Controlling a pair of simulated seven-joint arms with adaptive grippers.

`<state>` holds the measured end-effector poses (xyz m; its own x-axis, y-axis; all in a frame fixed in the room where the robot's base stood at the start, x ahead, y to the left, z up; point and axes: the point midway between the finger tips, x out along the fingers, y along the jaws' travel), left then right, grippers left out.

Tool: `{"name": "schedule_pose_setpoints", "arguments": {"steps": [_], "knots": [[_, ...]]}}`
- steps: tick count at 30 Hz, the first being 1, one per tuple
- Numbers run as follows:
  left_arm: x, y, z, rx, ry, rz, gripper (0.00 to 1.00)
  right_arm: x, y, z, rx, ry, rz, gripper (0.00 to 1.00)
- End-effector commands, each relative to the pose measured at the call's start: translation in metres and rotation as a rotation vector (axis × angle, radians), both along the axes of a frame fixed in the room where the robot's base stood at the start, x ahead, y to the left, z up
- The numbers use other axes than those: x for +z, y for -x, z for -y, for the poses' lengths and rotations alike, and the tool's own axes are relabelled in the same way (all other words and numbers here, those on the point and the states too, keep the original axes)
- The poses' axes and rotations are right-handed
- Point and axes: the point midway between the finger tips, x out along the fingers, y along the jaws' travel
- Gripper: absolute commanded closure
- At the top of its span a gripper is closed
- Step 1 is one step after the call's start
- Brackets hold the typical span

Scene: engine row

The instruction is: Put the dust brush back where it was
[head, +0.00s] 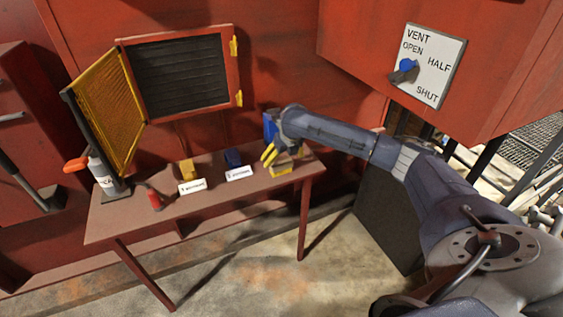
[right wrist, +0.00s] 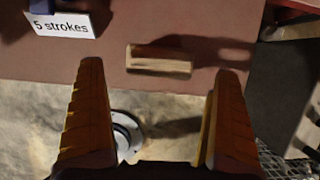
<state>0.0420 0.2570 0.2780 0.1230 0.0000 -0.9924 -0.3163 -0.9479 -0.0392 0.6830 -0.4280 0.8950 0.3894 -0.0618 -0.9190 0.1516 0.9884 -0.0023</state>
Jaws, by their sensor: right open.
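My right gripper (head: 268,153) is over the right end of the narrow brown table (head: 125,222). Its yellow fingers are apart and empty; they also show in the right wrist view (right wrist: 159,72). A tan, wood-coloured block (head: 282,168) lies on the table just by the fingertips. In the right wrist view the block (right wrist: 158,64) lies ahead of the gap between the fingers, with clear space around it. It may be the dust brush, but I cannot tell; no bristles show. A small red-handled tool (head: 154,197) lies near the table's left end. My left gripper is out of view.
A yellow block (head: 187,169) and a blue block (head: 233,158) stand behind white labels; one reads "5 strokes" (right wrist: 60,25). An open yellow filter door (head: 108,105) hangs above. A vent dial (head: 404,71) is at upper right.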

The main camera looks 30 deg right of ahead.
Motion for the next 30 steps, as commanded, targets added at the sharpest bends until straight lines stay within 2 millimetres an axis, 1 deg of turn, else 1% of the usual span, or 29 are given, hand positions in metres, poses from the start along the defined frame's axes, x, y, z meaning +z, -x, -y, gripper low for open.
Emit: {"name": "schedule_pose_setpoints", "arguments": {"steps": [3, 8, 30], "knots": [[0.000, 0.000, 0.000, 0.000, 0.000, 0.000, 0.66, 0.010, 0.004, -0.001, 0.001, 0.000, 0.000, 0.00], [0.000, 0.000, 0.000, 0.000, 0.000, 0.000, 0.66, 0.017, 0.007, -0.001, 0.001, 0.001, 0.001, 0.00], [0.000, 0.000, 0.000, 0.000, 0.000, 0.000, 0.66, 0.017, 0.007, -0.001, 0.000, 0.000, -0.001, 0.00]]}}
